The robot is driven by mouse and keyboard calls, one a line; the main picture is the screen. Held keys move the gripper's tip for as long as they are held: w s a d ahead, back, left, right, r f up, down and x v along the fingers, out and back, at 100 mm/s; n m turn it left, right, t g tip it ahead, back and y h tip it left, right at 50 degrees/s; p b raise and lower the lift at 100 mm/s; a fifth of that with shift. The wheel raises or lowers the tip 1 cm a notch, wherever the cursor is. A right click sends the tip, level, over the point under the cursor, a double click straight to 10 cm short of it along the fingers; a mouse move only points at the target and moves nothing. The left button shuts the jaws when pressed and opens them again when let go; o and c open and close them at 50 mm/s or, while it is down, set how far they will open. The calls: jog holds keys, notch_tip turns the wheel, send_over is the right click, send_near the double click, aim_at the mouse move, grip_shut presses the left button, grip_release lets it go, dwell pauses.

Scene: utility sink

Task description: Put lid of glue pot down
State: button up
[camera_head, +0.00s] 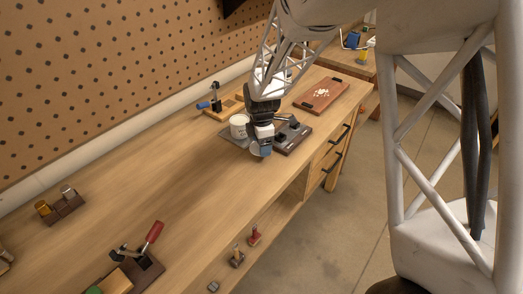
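The white glue pot (239,126) stands upright on a dark grey mat (232,139) at the far half of the workbench. Its top rim faces up. My gripper (263,149) is just right of and in front of the pot, pointing down, with blue fingertips. A pale round lid (256,150) shows at the fingertips, apart from the pot, and looks tilted. The fingers appear shut on the lid's edge; the exact contact is too small to see. Whether the lid touches the mat or bench is unclear.
A dark block with a clamp (294,137) stands close right of my gripper. A reddish-brown board (321,95) lies farther back. A wooden holder (224,108) stands behind the pot. The middle of the bench is clear.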

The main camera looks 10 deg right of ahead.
jog(key=shift+f, duration=1.7)
jog(key=shift+f, duration=0.15)
jog(key=o, duration=0.9)
jog(key=shift+c, duration=0.2)
notch_tip(320, 180, up, 12)
jog(key=shift+r, duration=0.15)
